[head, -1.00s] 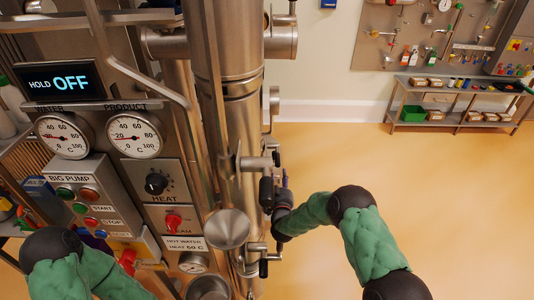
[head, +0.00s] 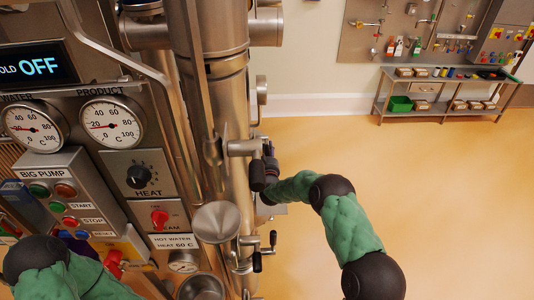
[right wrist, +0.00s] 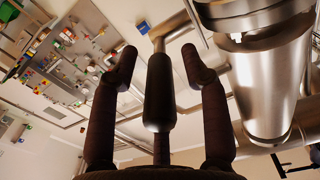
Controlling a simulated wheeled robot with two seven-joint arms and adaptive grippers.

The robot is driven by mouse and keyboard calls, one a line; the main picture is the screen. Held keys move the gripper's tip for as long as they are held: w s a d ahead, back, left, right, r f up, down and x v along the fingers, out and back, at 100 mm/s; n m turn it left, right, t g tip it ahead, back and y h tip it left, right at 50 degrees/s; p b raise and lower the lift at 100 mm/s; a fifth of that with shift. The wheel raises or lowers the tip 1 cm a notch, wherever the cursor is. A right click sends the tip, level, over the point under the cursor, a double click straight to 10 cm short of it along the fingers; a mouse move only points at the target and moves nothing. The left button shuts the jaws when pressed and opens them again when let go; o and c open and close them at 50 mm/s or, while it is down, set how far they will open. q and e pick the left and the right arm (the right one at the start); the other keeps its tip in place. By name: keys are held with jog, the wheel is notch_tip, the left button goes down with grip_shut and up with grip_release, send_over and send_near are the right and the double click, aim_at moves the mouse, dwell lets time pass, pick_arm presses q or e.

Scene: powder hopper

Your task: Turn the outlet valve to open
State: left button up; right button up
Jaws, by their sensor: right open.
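A valve with a steel stem (head: 241,147) and a black grip (head: 257,176) sticks out from the right side of the tall steel column. I take it as the outlet valve, though no label on it is readable. My right gripper (head: 270,170) is at this grip, partly hidden behind it. In the right wrist view the black grip (right wrist: 159,95) stands between the two dark fingers of my right gripper (right wrist: 156,68). The fingers are open, with a gap on each side of the grip. My left arm shows at the lower left, but its gripper is out of view.
A control panel with a HEAT knob (head: 138,176), gauges and buttons is on the left. A steel funnel (head: 216,222) and a smaller black-handled crank (head: 257,261) sit below the valve. The floor (head: 440,210) to the right is clear; a bench (head: 445,92) stands far behind.

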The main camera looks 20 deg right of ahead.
aim_at(267, 146)
grip_shut()
jog(key=shift+r+p, duration=0.4)
jog(key=shift+p, duration=0.3)
jog(key=r+g+p, duration=0.1)
jog(key=g+p, duration=0.1)
jog(key=p, duration=0.4)
jog(key=w+r+g+y+p, duration=0.1)
jog(key=r+g+p, duration=0.1)
jog(key=p, duration=0.4)
jog(key=r+g+p, duration=0.1)
jog(key=g+p, duration=0.1)
jog(key=p, duration=0.4)
jog(key=shift+w+d+r+y, duration=0.25)
jog(key=shift+y, duration=0.15)
jog(key=shift+w+g+p, duration=0.15)
jog(key=shift+g+p, duration=0.25)
jog(key=shift+p, duration=0.8)
